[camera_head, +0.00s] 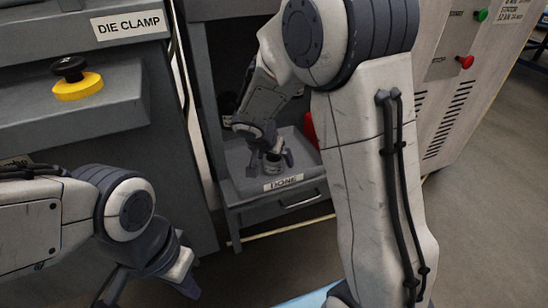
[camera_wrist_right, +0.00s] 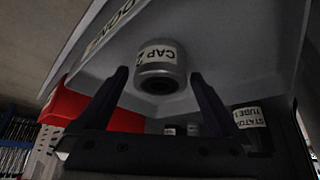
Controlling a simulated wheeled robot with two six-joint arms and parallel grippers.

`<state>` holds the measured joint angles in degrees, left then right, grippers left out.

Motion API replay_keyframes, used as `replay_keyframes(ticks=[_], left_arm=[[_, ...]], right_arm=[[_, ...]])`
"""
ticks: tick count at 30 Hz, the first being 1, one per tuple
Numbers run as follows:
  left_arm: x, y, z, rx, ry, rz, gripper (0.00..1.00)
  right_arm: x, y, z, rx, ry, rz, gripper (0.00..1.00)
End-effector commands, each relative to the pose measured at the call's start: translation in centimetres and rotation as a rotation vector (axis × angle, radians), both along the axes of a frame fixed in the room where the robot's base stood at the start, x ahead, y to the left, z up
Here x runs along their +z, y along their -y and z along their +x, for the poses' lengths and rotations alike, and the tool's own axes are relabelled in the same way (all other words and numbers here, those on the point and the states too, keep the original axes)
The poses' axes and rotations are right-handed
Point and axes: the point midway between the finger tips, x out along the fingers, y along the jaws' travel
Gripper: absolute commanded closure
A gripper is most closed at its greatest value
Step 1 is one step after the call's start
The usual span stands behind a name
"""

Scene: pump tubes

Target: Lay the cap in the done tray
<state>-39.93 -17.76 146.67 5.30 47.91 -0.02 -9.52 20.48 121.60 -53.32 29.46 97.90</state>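The cap (camera_wrist_right: 160,68), a grey cylinder with a dark hole and a white label, rests in the done tray (camera_wrist_right: 210,40). In the head view the cap (camera_head: 272,169) is small and partly covered by my right gripper (camera_head: 270,160), over the tray (camera_head: 235,172) labelled DONE. In the right wrist view my right gripper (camera_wrist_right: 160,74) is open, its fingers on either side of the cap with a gap at each side. My left gripper (camera_head: 150,288) is low at the left, apparently open and empty, away from the tray.
A red bin (camera_wrist_right: 75,108) stands beside the tray, and a tube labelled STATOR TUBE 1 (camera_wrist_right: 248,118) shows at the right of the wrist view. Open floor (camera_head: 480,190) lies at right.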

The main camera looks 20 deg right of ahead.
Motion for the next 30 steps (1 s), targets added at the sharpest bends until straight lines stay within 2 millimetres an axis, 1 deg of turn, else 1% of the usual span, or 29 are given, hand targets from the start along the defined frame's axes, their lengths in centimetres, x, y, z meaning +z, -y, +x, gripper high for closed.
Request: replay_keyframes(ticks=[3, 5, 15, 19, 24, 28, 30], left_arm=[[0.5, 0.0, 0.0, 0.0, 0.0, 0.0, 1.0], [0.9, 0.0, 0.0, 0.0, 0.0, 0.0, 1.0], [4.1, 0.0, 0.0, 0.0, 0.0, 0.0, 1.0], [5.0, 0.0, 0.0, 0.0, 0.0, 0.0, 1.0], [5.5, 0.0, 0.0, 0.0, 0.0, 0.0, 1.0], [5.5, 0.0, 0.0, 0.0, 0.0, 0.0, 1.0], [5.5, 0.0, 0.0, 0.0, 0.0, 0.0, 1.0]], right_arm=[[0.4, 0.0, 0.0, 0.001, 0.0, 0.0, 0.0], [1.1, -0.2, -0.2, 0.002, 0.002, 0.0, 0.0], [7.5, -2.7, -2.7, 0.003, 0.003, 0.001, 0.0], [9.3, -3.4, -3.6, 0.002, 0.002, 0.001, 0.0], [10.5, -4.0, -4.3, 0.001, 0.0, 0.0, 0.0], [10.7, -4.1, -4.4, 0.002, -0.001, 0.0, 0.0], [10.7, -4.4, -4.9, 0.022, -0.014, -0.001, 0.0]])
